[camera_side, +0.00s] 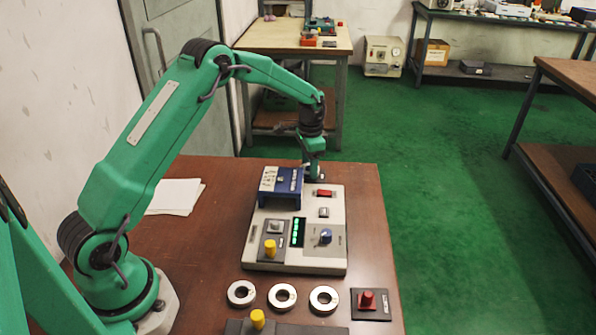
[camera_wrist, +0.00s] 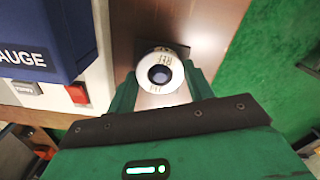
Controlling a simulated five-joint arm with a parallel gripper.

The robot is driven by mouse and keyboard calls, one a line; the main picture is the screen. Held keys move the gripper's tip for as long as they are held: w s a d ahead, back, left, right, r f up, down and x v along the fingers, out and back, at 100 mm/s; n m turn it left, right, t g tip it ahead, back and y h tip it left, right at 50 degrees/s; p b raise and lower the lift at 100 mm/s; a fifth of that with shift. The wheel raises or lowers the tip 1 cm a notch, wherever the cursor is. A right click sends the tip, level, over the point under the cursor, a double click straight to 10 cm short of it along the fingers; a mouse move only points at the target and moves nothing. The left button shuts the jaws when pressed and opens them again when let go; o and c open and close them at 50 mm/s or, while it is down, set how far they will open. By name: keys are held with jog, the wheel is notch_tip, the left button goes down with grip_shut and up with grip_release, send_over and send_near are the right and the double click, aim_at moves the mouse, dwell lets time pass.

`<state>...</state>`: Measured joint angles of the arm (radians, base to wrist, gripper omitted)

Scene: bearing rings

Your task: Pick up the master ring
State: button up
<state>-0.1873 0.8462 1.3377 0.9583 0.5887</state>
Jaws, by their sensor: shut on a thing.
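The master ring (camera_wrist: 175,80), a pale ring with a dark hole and dark lettering that seems to read "REF", shows in the wrist view. My gripper (camera_wrist: 162,82) is shut on it, one green finger on each side. Whether the ring touches the surface below is hard to tell. In the side view my gripper (camera_side: 314,173) points down at the far edge of the measuring device, just right of its blue gauge block (camera_side: 285,187). The ring is mostly hidden there.
The beige device (camera_side: 322,260) with knobs and a green display stands on the brown table. Three steel rings (camera_side: 283,296) lie in a row in front of it. A red-knobbed plate (camera_side: 371,304) is to their right. White paper (camera_side: 174,196) lies left.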

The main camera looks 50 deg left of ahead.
jog(key=shift+r, duration=0.45)
jog(key=r, duration=0.3)
jog(key=shift+d+r, duration=0.1)
jog(key=shift+d, duration=0.2)
jog(key=s+d+r, duration=0.4)
jog(key=d+r, duration=0.2)
jog(key=d, duration=0.4)
jog(key=shift+d+r, duration=0.2)
jog(key=shift+r, duration=0.05)
jog(key=shift+s, duration=0.15)
jog(key=s, duration=0.6)
jog(key=s+d, duration=0.1)
jog(key=s, duration=1)
jog(key=shift+s+d+f, duration=0.15)
jog(key=shift+s+d, duration=0.2)
jog(key=shift+f, duration=2)
